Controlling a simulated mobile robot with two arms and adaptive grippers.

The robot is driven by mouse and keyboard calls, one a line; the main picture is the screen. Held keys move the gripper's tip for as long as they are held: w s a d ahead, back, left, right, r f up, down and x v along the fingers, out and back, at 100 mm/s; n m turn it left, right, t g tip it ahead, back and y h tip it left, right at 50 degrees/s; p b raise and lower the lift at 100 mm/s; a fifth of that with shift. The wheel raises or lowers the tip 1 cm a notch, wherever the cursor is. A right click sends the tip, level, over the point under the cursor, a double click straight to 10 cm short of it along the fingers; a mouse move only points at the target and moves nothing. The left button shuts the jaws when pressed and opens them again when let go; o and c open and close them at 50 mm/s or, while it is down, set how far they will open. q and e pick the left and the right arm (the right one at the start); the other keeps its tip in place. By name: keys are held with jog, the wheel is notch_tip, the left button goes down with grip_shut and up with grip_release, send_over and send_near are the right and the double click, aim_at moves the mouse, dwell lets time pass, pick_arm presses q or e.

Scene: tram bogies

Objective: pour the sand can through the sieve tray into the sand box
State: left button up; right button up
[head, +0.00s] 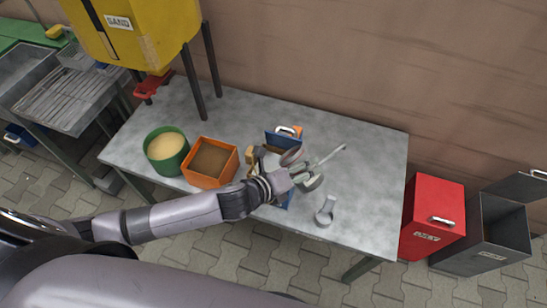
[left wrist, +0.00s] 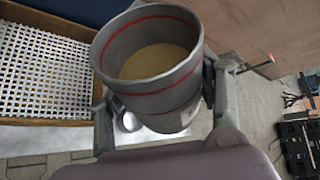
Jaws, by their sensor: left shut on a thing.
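In the left wrist view, the sand can (left wrist: 155,95) is a grey cylinder with red bands, its mouth in view and sand inside. My left gripper (left wrist: 163,105) is shut on it, one finger on each side. In the head view, my left gripper (head: 293,173) is over the middle of the table, with the can (head: 292,156) at its tip. The sieve tray (left wrist: 45,75), a white mesh in a wooden frame, lies left of the can in the wrist view. A blue box (head: 283,141) shows behind the gripper; my arm hides much of it. My right gripper is not in view.
A green tub of sand (head: 166,151) and an orange box (head: 210,163) stand left of my gripper. A long-handled grey tool (head: 326,159) and a grey ring-shaped thing (head: 325,211) lie to the right. A yellow sand hopper (head: 135,30) stands behind. The table's right end is clear.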

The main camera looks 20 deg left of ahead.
pick_arm(q)
jog(key=shift+f+n+h+b, duration=0.35)
jog(key=shift+n+h+b, duration=0.4)
jog(key=shift+b, duration=0.9)
dwell(1.6)
jog(key=shift+a+r+n+h+b, duration=0.1)
jog(key=shift+r+n+h+b, duration=0.25)
jog(key=shift+r+n+b, duration=0.3)
dwell(1.9)
jog(key=shift+w+a+r+n+h, duration=0.15)
jog(key=shift+w+a+n+h, duration=0.1)
jog(key=shift+a, duration=0.2)
jog(key=shift+w+a+r+n+h, duration=0.15)
jog(key=shift+a+n+h, duration=0.1)
jog(key=shift+a, duration=0.15)
dwell(1.4)
